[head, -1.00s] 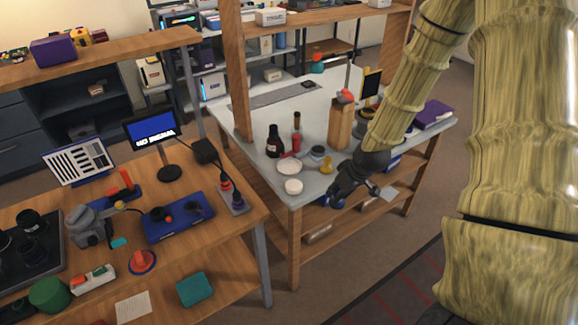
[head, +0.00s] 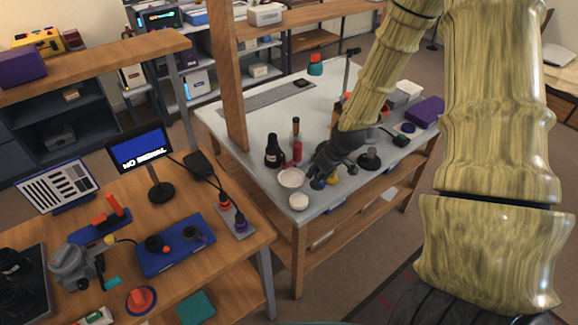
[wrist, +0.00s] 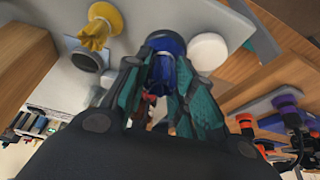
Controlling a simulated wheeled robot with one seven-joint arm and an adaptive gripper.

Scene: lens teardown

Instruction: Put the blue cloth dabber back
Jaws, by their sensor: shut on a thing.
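The blue cloth dabber (wrist: 166,68) shows in the wrist view between the fingertips of my gripper (wrist: 163,76), which is shut on it. Its dark rounded end points away from the gripper. In the head view my gripper (head: 320,176) is low at the near edge of the grey-white table, and a bit of blue (head: 317,184) shows beneath it. I cannot tell whether the dabber touches the tabletop. A yellow cloth dabber (wrist: 95,33) stands beside it in the wrist view, apart from the fingers. It also shows just right of the gripper in the head view (head: 331,179).
A white dish (head: 291,178) and a white round lid (head: 298,201) lie close by at the table corner. A dark bottle (head: 272,152) and a red bottle (head: 297,152) stand behind. A black round-based stand (head: 369,161) is to the right.

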